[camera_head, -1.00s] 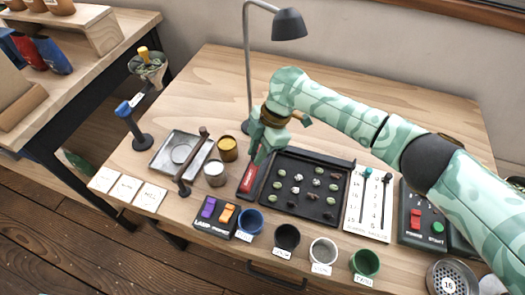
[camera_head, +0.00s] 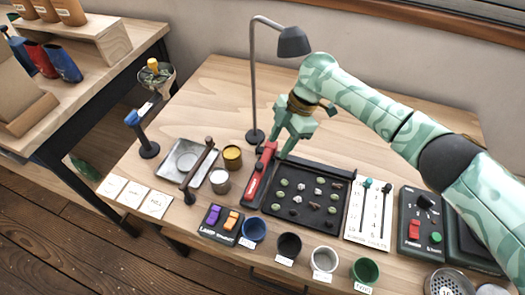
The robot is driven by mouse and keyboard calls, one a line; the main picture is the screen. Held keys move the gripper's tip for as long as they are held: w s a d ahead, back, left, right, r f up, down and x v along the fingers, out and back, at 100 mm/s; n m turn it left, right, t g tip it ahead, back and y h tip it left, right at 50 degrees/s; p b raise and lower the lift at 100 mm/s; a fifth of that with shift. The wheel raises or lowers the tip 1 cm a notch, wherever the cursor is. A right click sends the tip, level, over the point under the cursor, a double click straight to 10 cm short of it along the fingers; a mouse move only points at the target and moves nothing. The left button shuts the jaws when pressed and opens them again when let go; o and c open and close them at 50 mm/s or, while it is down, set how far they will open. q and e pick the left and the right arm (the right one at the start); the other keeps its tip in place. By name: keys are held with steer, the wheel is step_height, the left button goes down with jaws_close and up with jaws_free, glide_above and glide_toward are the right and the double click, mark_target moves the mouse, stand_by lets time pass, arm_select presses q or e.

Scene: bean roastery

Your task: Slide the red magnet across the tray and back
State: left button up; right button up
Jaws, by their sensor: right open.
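The red magnet (camera_head: 261,174) is a long bar lying along the left edge of the black tray (camera_head: 343,209). The tray holds several small green, pale and dark beans or stones. My right gripper (camera_head: 281,152) is open over the tray's back left corner, beside the far end of the magnet. Its fingers point down, and I cannot tell whether one touches the magnet. My left gripper is not in view.
A lamp (camera_head: 255,90) stands behind the gripper. Left are a yellow-topped tin (camera_head: 233,158), a white cup (camera_head: 220,181) and a metal plate (camera_head: 178,155). Several cups, including a blue one (camera_head: 253,230), line the front. A number card (camera_head: 369,211) lies right of the tray.

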steer(key=w+d, duration=0.4)
steer(key=d, duration=0.3)
steer(key=shift+f, duration=0.15)
